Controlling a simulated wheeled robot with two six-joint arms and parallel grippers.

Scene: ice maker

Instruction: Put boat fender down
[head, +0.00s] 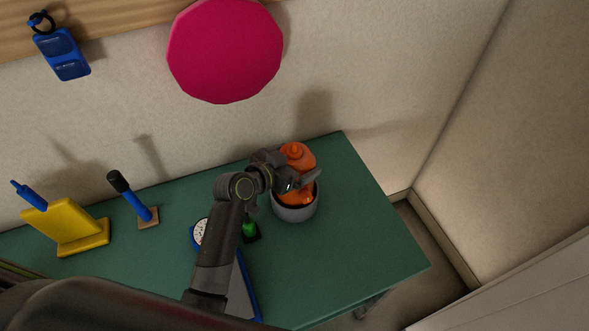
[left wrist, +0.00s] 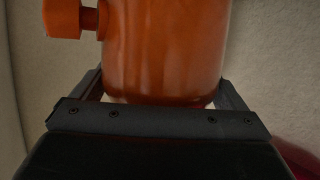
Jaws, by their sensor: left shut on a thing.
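The boat fender (head: 297,155) is an orange, rounded body with a knob on top, at the right part of the green table in the head view. My left gripper (head: 303,184) is shut on it, with its fingers around the body. The fender also fills the top of the left wrist view (left wrist: 168,45), between the two dark fingers. Its lower end appears inside or just over the mouth of a grey round pot (head: 296,214); whether it touches the bottom is hidden. My right gripper is not in view.
The green table (head: 375,240) is clear right of the pot. Left of it are a blue-rimmed dial (head: 199,232), a green item (head: 249,227), a black-and-blue handled tool (head: 132,196) and a yellow stand (head: 70,228). A pink disc (head: 225,50) is on the wall.

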